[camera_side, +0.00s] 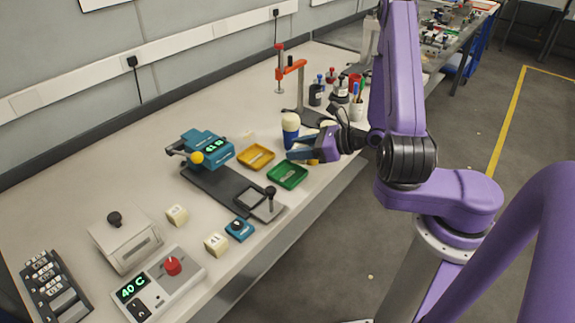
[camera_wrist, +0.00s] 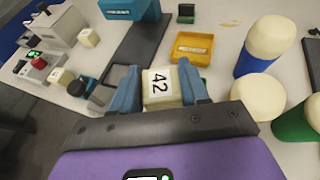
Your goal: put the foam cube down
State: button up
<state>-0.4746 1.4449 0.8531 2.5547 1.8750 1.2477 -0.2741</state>
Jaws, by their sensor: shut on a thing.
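My gripper (camera_side: 294,149) is over the bench, by the green tray (camera_side: 287,175), with its blue fingers pointing left. In the wrist view the two fingers (camera_wrist: 160,90) are shut on a cream foam cube (camera_wrist: 161,87) marked 42, one finger on each side. The held cube cannot be made out in the side view. In the wrist view only slivers of green show behind the cube and fingers. I cannot tell how high the cube is.
A yellow tray (camera_side: 256,156) lies beyond the green one. A blue bottle with a cream top (camera_side: 290,130) stands close to my gripper. A black rail with a teal device (camera_side: 207,148) lies left. A heater box (camera_side: 165,284) is at front left. Bare bench shows between these.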

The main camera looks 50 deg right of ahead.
send_over(287, 176)
jog(key=shift+s+f, duration=0.15)
jog(key=shift+f, duration=1.1)
jog(key=shift+s+f, duration=0.1)
jog(key=shift+f, duration=1.1)
jog(key=shift+w+f, duration=0.2)
jog(key=shift+f, duration=1.6)
jog(key=o, duration=1.1)
jog(key=shift+f, duration=0.1)
jog(key=shift+a, duration=0.15)
